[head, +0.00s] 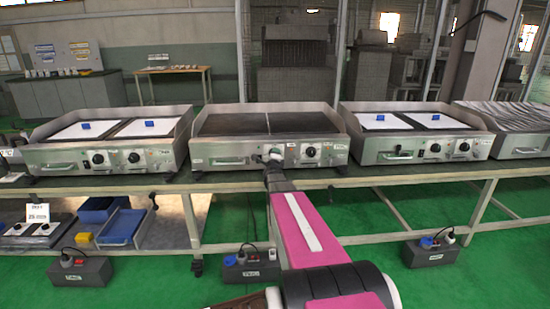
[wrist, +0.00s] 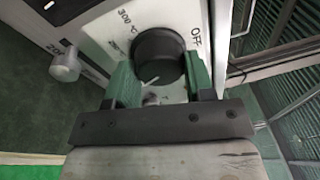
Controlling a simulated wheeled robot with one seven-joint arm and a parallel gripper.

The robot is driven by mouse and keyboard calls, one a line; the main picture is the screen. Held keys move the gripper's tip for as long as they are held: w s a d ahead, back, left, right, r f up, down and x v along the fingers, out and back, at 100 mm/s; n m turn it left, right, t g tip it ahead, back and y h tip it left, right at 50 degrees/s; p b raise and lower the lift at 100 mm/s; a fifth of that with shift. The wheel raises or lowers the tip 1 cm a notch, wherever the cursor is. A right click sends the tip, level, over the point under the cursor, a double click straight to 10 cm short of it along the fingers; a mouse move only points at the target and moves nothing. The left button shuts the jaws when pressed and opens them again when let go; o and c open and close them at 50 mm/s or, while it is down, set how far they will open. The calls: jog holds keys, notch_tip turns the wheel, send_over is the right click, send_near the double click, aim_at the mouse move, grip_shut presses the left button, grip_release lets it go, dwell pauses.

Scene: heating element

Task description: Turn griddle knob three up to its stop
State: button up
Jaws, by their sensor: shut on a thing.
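The black round knob (wrist: 158,55) fills the middle of the wrist view on a pale panel, with "OFF" printed to its right and "300 °C" at its upper left. A short white mark shows low on the knob. My gripper (wrist: 160,78) has a green finger on each side of the knob and is shut on it. In the head view my gripper (head: 271,161) is at the front panel of the middle griddle (head: 235,160) and hides the knob it holds. Another black knob (head: 311,152) shows just right of it.
Griddles with white plates stand at left (head: 70,158) and right (head: 375,158) on the same long bench (head: 400,178). In the wrist view a metal post-like part (wrist: 65,68) sticks out left of the knob. Dark boxes with plugs stand on the green floor.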

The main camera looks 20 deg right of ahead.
jog(key=shift+m, duration=1.1)
jog(key=o, duration=0.9)
jog(key=v, duration=1)
jog(key=shift+s+a, duration=0.2)
jog(key=shift+s, duration=0.15)
